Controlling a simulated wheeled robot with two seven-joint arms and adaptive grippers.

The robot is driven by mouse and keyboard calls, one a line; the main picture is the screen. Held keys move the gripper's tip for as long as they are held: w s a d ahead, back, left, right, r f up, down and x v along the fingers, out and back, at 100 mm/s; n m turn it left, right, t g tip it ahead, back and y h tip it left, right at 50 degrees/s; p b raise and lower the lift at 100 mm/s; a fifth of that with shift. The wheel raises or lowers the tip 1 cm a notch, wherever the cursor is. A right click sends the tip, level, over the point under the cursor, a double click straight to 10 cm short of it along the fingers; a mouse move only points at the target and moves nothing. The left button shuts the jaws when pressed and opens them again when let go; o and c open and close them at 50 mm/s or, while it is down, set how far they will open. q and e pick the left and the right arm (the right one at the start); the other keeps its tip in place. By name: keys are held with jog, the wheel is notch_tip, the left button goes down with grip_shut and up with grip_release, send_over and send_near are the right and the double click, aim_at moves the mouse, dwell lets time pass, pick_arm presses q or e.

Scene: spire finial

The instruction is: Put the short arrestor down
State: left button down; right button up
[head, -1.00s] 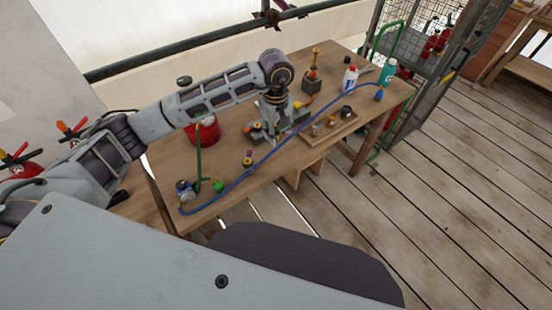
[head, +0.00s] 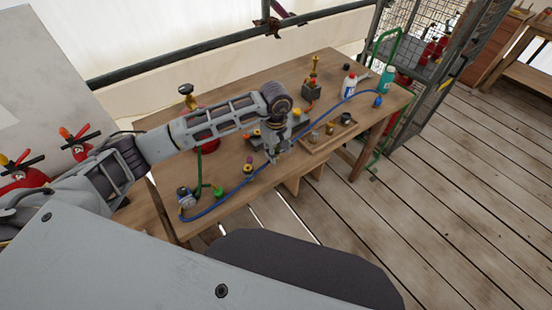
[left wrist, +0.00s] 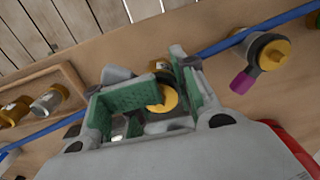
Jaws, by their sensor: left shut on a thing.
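My left gripper (head: 276,154) is low over the middle of the workbench, near the blue hose. In the left wrist view its green-padded fingers (left wrist: 160,92) are shut on a small piece with a round gold top, which I take for the short arrestor (left wrist: 168,98). The fingers hide most of its body. I cannot tell whether its underside touches the bench. In the head view the gripper hides it. My right gripper is not in view.
The blue hose (head: 226,203) crosses the workbench (head: 170,160). A gold-capped fitting with a magenta tab (left wrist: 265,55) is beside the gripper. A wooden tray (head: 312,150) holds small metal parts to the right. A white bottle (head: 349,87) and teal bottle (head: 387,80) stand farther back.

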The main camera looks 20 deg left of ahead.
aim_at(276, 166)
pick_arm(q)
jog(key=shift+f, duration=0.15)
notch_tip(276, 166, down, 2)
jog(key=shift+f, duration=0.85)
jog(key=c, duration=1.4)
grip_release()
jog(key=o, duration=0.6)
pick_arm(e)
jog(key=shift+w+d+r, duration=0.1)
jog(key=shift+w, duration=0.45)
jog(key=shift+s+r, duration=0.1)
